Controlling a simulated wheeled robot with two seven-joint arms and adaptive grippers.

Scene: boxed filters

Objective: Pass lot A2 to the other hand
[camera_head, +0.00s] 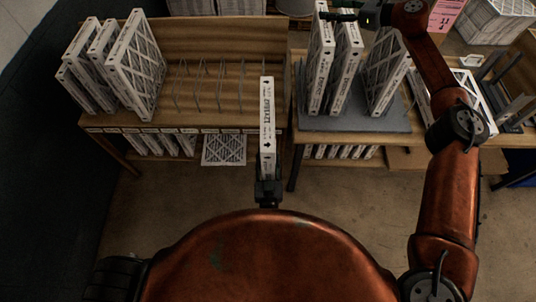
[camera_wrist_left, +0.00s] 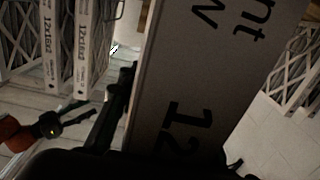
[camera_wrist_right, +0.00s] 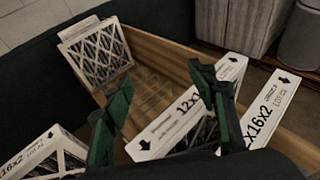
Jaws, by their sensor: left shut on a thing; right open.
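A white boxed filter (camera_head: 267,125) marked 12x16x2 stands upright, edge-on, in my left gripper (camera_head: 267,184), which is shut on its lower end in front of the shelving. My right gripper (camera_head: 340,15) is at the top of the head view, by the tops of the filters on the right table. In the right wrist view its green-padded fingers (camera_wrist_right: 162,105) are spread, with a filter edge (camera_wrist_right: 180,122) seen between and below them. No contact is clear.
Two filters (camera_head: 320,70) stand close together on a grey mat (camera_head: 385,122), with another (camera_head: 388,72) to their right. Several filters (camera_head: 135,65) stand at the left of the wooden rack (camera_head: 225,35); its wire slots to their right are empty. Floor (camera_head: 200,190) is clear in front.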

